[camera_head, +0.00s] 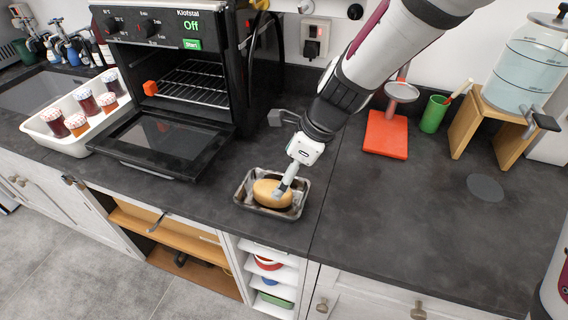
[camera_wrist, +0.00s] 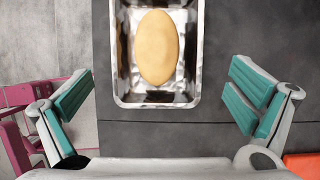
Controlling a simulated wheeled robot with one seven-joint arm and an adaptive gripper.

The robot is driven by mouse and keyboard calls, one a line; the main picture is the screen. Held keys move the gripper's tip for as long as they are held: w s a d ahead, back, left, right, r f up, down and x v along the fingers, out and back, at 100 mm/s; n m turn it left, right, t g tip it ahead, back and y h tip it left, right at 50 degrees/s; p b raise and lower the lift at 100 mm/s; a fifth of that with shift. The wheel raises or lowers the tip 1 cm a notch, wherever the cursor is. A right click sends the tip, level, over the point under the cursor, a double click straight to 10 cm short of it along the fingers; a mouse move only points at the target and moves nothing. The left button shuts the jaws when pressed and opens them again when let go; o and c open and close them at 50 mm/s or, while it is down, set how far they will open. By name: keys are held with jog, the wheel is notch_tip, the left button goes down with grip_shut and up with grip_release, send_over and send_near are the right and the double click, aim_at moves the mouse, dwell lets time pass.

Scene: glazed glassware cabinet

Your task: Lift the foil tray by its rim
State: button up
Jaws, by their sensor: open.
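The foil tray (camera_head: 300,202) is a small shiny rectangular pan on the dark counter near its front edge. An oval tan loaf (camera_head: 268,194) lies in it. In the wrist view the tray (camera_wrist: 190,92) is at the top centre, with the loaf (camera_wrist: 157,48) inside, and its far end is cut off by the frame. My gripper (camera_head: 281,190) appears over the tray in the head view; its height above the rim is hard to tell. In the wrist view my gripper (camera_wrist: 160,100) is open, teal pads wide apart on either side, with nothing between them held.
An oven (camera_head: 170,75) with its door (camera_head: 160,142) lowered stands left of the tray. A white bin of jars (camera_head: 45,128) is further left. A red board (camera_head: 385,135), a green cup (camera_head: 434,114) and a wooden stand (camera_head: 508,140) are at the right. The right front counter is clear.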

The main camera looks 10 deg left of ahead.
aim_at(275, 186)
jog(key=x, duration=0.8)
jog(key=shift+s+a+f+b, duration=0.1)
jog(key=shift+s+a+b, duration=0.1)
jog(key=shift+b, duration=0.2)
jog(key=shift+c, duration=0.2)
jog(key=shift+d, duration=0.1)
jog(key=c, duration=0.8)
